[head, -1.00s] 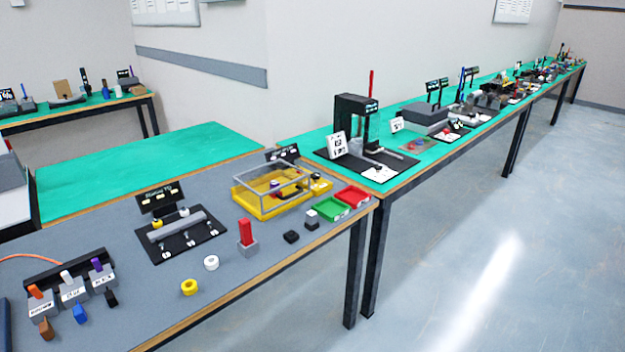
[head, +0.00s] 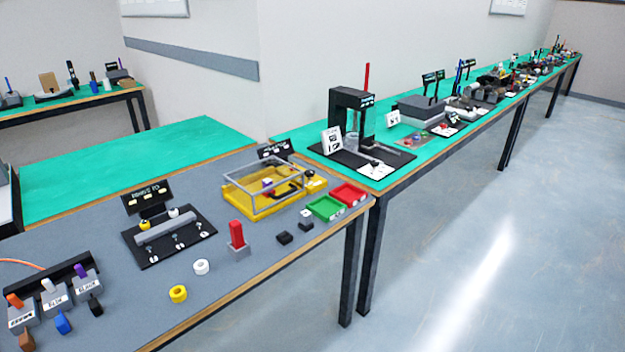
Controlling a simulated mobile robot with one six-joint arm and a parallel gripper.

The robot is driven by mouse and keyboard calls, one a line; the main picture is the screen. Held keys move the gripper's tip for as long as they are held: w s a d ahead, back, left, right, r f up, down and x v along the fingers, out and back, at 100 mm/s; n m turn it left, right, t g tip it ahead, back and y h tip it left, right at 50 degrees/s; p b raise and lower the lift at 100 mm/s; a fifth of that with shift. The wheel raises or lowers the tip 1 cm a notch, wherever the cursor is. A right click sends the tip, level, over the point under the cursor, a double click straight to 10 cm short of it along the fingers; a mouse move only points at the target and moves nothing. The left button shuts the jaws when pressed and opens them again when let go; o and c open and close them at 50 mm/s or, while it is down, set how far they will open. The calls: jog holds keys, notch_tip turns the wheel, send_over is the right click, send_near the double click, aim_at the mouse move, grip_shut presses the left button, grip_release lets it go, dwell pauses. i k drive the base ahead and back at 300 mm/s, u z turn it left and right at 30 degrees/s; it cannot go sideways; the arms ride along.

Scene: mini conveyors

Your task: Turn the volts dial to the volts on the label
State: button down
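I cannot make out a volts dial for certain in the head view. A black stand (head: 350,98) with a red upright rod is on the green bench, with a white sign (head: 332,142) at its left foot. A second white card (head: 393,118) stands to its right, beside a grey box (head: 418,110). The writing on both is too small to read. My gripper is not in view.
The near grey bench (head: 100,180) holds a yellow tray with a clear-framed cover (head: 262,205), a red block in a grey base (head: 237,237), green (head: 325,209) and red (head: 348,195) trays, and labelled switches (head: 55,296). The floor at right (head: 480,260) is clear.

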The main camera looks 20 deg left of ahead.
aim_at(310, 173)
jog(key=z, duration=0.4)
jog(key=i, duration=1.6)
jog(key=u, duration=1.3)
